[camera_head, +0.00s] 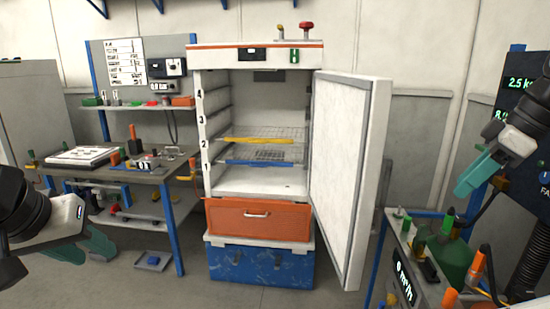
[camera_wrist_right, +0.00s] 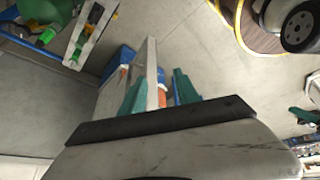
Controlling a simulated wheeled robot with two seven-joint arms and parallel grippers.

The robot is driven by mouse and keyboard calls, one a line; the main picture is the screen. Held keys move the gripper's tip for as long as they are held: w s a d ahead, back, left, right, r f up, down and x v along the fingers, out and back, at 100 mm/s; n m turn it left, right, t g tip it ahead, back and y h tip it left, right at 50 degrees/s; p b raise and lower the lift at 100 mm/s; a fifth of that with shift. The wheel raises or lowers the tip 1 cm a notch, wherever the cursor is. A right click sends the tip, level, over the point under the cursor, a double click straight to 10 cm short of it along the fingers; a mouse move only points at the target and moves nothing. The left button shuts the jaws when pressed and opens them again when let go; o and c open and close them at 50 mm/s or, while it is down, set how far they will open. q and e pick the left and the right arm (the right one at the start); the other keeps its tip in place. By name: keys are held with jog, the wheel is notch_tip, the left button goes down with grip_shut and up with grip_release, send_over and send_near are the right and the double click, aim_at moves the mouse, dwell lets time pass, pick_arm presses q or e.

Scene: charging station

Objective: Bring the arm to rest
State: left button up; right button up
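My left gripper (camera_head: 83,249) is at the lower left in the head view, in front of the workbench. Its teal fingers look apart, with nothing between them. My right gripper (camera_head: 475,174) is raised at the right in the head view, above the cart, with its fingers pointing down and left. In the right wrist view its two teal fingers (camera_wrist_right: 160,88) stand apart with nothing held. The cabinet door's edge and the orange drawer show beyond the gap.
The cabinet (camera_head: 258,45) stands at the centre with its door (camera_head: 340,160) swung open to the right. A blue chest (camera_head: 262,265) is below it. A workbench (camera_head: 150,175) stands left. A cart with a green cylinder (camera_head: 447,258) is beneath my right gripper. Floor in front is clear.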

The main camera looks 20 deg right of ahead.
jog(key=w+a+r+m, duration=0.1)
jog(key=w+a, duration=0.3)
jog(key=a, duration=0.3)
jog(key=w+a+t, duration=0.1)
jog(key=w+a, duration=0.3)
jog(key=a, duration=0.3)
jog(key=w+a+r+m, duration=0.1)
jog(key=w+a, duration=0.3)
jog(key=a, duration=0.2)
jog(key=a+f+m, duration=0.1)
jog(key=a+f, duration=0.3)
jog(key=a, duration=0.5)
jog(key=a+f+m, duration=0.2)
jog(key=a+f, duration=0.2)
jog(key=a, duration=0.5)
jog(key=shift+w+a+f, duration=0.3)
jog(key=shift+a+f, duration=0.1)
